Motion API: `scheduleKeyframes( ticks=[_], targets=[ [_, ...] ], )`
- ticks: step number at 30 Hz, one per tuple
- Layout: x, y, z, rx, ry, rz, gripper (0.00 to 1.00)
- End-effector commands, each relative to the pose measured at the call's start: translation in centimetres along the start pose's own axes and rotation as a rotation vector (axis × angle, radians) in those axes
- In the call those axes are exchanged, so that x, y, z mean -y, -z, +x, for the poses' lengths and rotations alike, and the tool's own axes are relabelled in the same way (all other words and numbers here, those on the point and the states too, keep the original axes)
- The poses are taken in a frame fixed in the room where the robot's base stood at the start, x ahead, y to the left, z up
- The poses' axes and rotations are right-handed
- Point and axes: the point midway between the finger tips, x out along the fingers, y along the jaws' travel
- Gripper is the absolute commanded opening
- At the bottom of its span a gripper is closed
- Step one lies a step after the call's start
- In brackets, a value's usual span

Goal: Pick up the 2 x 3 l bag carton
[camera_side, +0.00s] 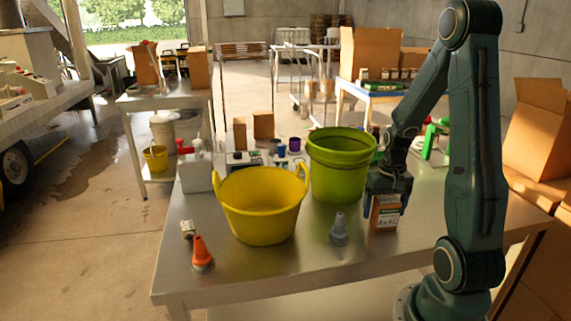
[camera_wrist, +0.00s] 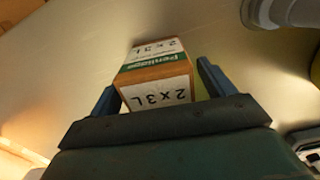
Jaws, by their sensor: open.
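The 2 x 3 l bag carton (camera_side: 384,215) is a small brown box with a white and green label. It stands on the steel table (camera_side: 300,272) near its right side. My gripper (camera_side: 387,200) is above it with the jaws pointing down. In the wrist view the carton (camera_wrist: 157,75) lies between the two fingers of my gripper (camera_wrist: 160,85), with "2 x 3 L" readable.
A green bucket (camera_side: 340,165) stands close behind and left of the carton. A grey cone-shaped nozzle (camera_side: 339,231) is just left of it. The table front is mostly clear.

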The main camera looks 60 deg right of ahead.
Motion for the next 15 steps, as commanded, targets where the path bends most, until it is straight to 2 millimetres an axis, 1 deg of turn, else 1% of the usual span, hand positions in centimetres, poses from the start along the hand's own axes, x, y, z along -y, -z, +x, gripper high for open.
scheduleKeyframes(
  ticks=[6,7,8,12,14,15],
  targets=[
    [0.0,0.02,-0.03,0.0,0.0,0.0,0.82],
    [0.0,0.02,-0.03,-0.001,0.0,0.0,0.78],
    [0.0,0.02,-0.03,-0.001,0.0,0.0,0.72],
    [0.0,0.02,-0.04,-0.001,0.0,0.0,0.45],
    [0.0,0.02,-0.04,-0.001,0.0,0.0,0.33],
    [0.0,0.04,-0.05,-0.001,0.0,0.0,0.3]
  ],
)
